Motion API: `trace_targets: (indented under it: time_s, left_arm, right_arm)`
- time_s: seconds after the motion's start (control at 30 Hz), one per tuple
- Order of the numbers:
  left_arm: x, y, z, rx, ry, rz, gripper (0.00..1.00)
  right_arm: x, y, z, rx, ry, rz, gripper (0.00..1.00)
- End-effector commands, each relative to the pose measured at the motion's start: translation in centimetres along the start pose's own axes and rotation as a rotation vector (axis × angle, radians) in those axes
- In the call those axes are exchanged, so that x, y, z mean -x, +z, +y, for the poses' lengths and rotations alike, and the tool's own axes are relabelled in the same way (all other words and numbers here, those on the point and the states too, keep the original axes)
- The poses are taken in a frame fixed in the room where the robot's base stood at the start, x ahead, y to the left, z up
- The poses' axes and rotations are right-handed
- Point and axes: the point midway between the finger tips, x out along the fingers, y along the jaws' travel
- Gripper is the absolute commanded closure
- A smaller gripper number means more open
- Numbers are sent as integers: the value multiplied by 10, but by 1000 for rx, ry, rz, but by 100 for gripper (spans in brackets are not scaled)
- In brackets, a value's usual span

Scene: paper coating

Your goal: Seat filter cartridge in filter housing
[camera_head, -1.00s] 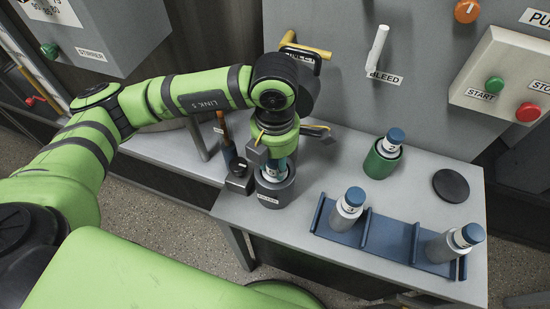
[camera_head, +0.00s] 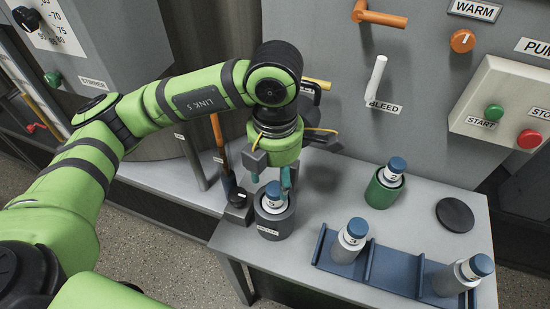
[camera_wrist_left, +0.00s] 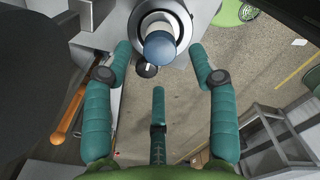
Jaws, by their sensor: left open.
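A white filter cartridge with a blue cap (camera_head: 273,191) stands upright inside a grey cylindrical housing (camera_head: 275,224) at the front left of the bench. The housing's front label is too small to read. My left gripper (camera_head: 271,174) is open just above the cap, its teal fingers apart and empty. In the left wrist view the blue cap (camera_wrist_left: 159,47) shows between the open fingertips, with clear gaps on both sides. The cartridge's lower part is hidden in the housing, so its depth cannot be told. My right gripper is not in view.
A green cup (camera_head: 383,190) holds another blue-capped cartridge. A blue rack (camera_head: 391,270) holds two more, with an empty middle slot. A black disc (camera_head: 455,215) lies at the right. A small black-knobbed block (camera_head: 238,206) stands close left of the housing. The bleed lever (camera_head: 376,78) projects from the panel.

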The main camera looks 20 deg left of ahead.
Motion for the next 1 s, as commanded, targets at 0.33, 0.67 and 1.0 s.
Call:
trace_targets:
  time_s: [0.33, 0.67, 1.0]
  left_arm:
    - [54, 0, 0, 1, 2, 0, 42]
    - [59, 0, 0, 1, -1, 2, 42]
    - [59, 0, 0, 1, 0, 2, 42]
  right_arm:
    - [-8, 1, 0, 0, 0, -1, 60]
    - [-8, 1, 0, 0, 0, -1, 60]
    - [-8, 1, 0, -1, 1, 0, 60]
